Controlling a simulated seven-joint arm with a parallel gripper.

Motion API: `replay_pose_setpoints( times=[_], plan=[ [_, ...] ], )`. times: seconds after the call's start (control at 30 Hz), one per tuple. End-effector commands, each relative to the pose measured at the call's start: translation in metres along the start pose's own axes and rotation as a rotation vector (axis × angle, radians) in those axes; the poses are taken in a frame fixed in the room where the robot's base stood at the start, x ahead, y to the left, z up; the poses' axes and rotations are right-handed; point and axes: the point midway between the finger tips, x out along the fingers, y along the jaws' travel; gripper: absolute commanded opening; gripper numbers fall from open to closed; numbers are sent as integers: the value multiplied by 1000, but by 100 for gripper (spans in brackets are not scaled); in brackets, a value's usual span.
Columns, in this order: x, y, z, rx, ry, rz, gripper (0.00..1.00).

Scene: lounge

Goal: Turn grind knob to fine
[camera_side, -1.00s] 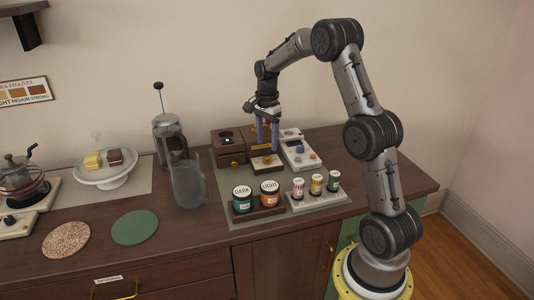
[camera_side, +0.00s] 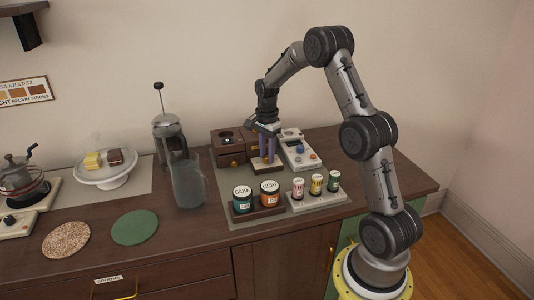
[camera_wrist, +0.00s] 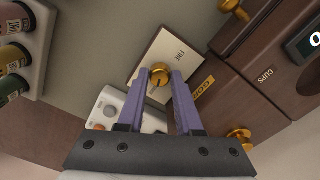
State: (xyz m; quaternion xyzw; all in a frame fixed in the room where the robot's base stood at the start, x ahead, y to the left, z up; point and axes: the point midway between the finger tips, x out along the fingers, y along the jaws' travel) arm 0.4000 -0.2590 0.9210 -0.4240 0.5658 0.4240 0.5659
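A small round brass knob (camera_wrist: 160,75) sits on a cream plate (camera_wrist: 146,58) in the wrist view. The word FINE is printed on the plate on the right of the knob. The knob has a lighter slot or pointer mark, whose exact direction I cannot read. My gripper (camera_wrist: 160,73) has its two purple fingers on either side of the knob, apart and open, with a narrow gap seeming to show at the sides. In the side view my gripper (camera_side: 263,167) points down at the front of the wooden grinder (camera_side: 228,145); its fingers hide the knob there.
Dark and light jars (camera_side: 242,200) and a rack of small jars (camera_side: 316,196) stand in front. A glass pitcher (camera_side: 188,183) and a French press (camera_side: 170,140) stand left.

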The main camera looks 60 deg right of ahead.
Motion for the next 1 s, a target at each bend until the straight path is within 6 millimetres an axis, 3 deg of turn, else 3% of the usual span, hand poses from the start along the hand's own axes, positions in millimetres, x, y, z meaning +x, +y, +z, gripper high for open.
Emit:
replay_pose_setpoints(
  times=[0.1,0.57,1.0],
  plan=[
    [0,0,0,0,0,0,0],
    [-1,0,0,-63,0,0,0],
    [-1,0,0,-412,0,0,0]
  ],
)
